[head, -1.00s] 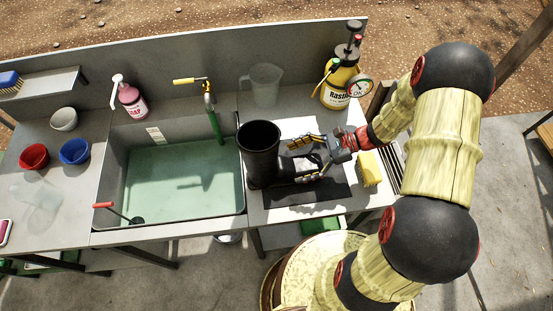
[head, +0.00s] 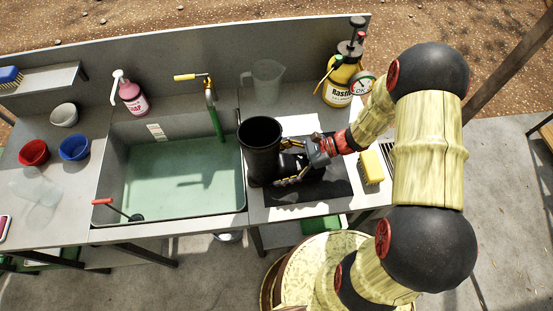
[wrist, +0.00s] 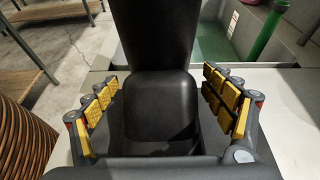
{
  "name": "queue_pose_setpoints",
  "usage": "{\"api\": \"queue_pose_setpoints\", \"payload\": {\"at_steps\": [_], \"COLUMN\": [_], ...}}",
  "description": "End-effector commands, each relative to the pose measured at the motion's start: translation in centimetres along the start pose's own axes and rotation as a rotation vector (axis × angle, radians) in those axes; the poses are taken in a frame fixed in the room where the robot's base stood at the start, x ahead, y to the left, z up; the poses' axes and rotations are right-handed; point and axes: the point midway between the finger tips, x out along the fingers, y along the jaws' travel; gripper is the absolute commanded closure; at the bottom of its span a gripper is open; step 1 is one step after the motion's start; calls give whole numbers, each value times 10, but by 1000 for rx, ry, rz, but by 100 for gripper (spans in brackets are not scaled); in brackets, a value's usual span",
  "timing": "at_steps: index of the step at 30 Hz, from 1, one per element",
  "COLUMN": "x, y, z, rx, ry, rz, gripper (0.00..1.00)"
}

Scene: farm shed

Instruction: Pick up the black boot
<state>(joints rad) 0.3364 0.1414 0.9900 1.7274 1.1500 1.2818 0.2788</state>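The black boot (head: 261,150) stands upright on a dark mat (head: 322,186) on the counter, just right of the sink. My gripper (head: 281,166) reaches in from the right at the boot's lower part. In the wrist view the boot (wrist: 158,95) fills the middle, with its foot part between the two yellow-padded fingers of my gripper (wrist: 165,100). The fingers are spread wide, with visible gaps between the pads and the boot. The boot's toe end is partly hidden by the gripper in the head view.
The water-filled sink (head: 172,222) lies to the left. A yellow sponge (head: 372,167) lies right of the mat. A clear jug (head: 268,80) and a yellow sprayer (head: 342,80) stand behind. A pink bottle (head: 131,95) and bowls are farther left.

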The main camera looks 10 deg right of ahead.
Motion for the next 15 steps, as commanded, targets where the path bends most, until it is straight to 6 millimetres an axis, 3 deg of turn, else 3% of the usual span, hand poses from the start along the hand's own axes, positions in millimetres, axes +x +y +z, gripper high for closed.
{"api": "queue_pose_setpoints", "payload": {"at_steps": [15], "x": [0], "y": [0], "z": [0], "rx": [0], "ry": [0], "rz": [0], "gripper": [49]}}
